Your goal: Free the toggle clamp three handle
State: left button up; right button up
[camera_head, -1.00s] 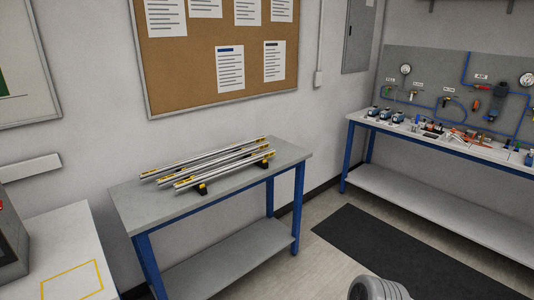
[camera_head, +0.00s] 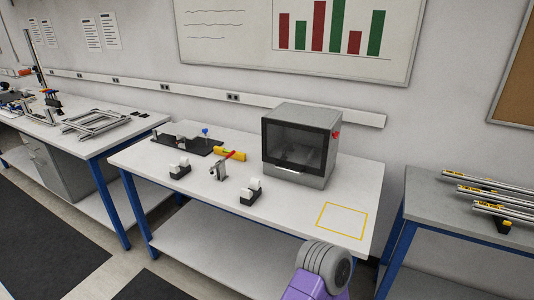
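A small metal clamp-like device (camera_head: 220,172) with a red handle (camera_head: 235,155) stands on the middle white workbench (camera_head: 290,208). I cannot tell whether it is toggle clamp three, and its number is too small to read. A yellow bar (camera_head: 230,154) lies behind it. A black plate (camera_head: 186,145) with small fittings and a blue knob (camera_head: 205,131) lies at the back left of the bench. Neither gripper is in view. Only a grey and purple link of my own arm shows at the bottom edge.
Two black blocks with white tops (camera_head: 179,172) (camera_head: 250,194) stand near the clamp-like device. A grey box with a dark window (camera_head: 297,150) stands behind. A yellow outlined square (camera_head: 342,220) marks bare bench at right. Other benches hold metal frames (camera_head: 95,122) and rails (camera_head: 495,197).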

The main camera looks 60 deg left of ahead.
aim_at(233, 152)
jog(key=u, duration=0.5)
jog(key=k, duration=0.6)
jog(key=u, duration=1.3)
jog(key=i, duration=0.75)
jog(key=u, duration=0.45)
jog(key=i, duration=0.85)
jog(key=z, duration=0.3)
